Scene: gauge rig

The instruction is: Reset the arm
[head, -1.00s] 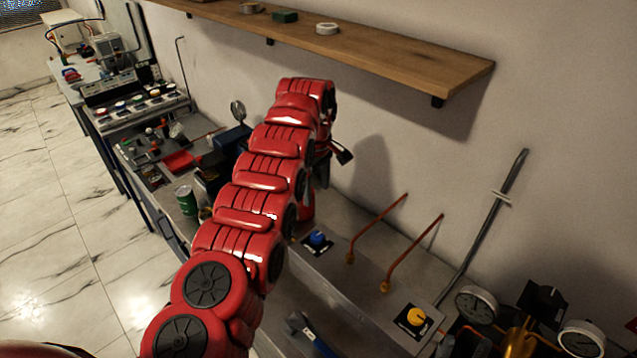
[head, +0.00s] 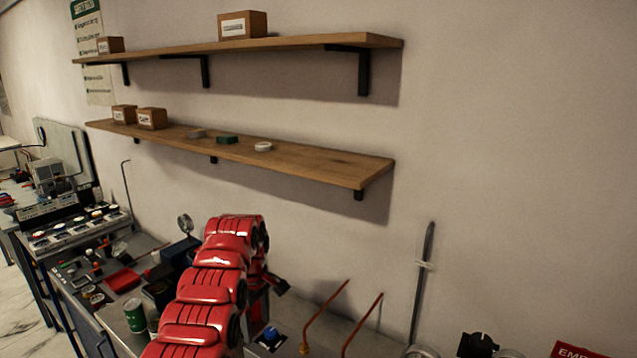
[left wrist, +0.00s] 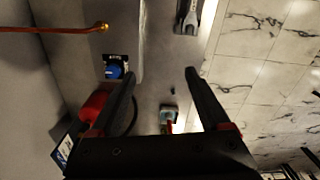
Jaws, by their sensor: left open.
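My left arm (head: 205,300), made of glossy red segments, rises from the bottom of the head view and bends over the bench. Its gripper (head: 272,283) is dark and mostly hidden behind the arm there. In the left wrist view the left gripper (left wrist: 160,76) shows two black fingers spread apart with nothing held between them. A blue knob on a dark plate (left wrist: 114,71) lies beyond the left-hand finger, apart from it. The knob also shows below the gripper in the head view (head: 271,333). My right gripper is not in view.
Two wooden shelves (head: 330,170) with boxes and small parts hang on the wall behind the arm. Copper pipes (head: 325,316) stand right of the knob. A red object (left wrist: 93,106) sits close by the left-hand finger. A green can (head: 134,316) stands left of the arm.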

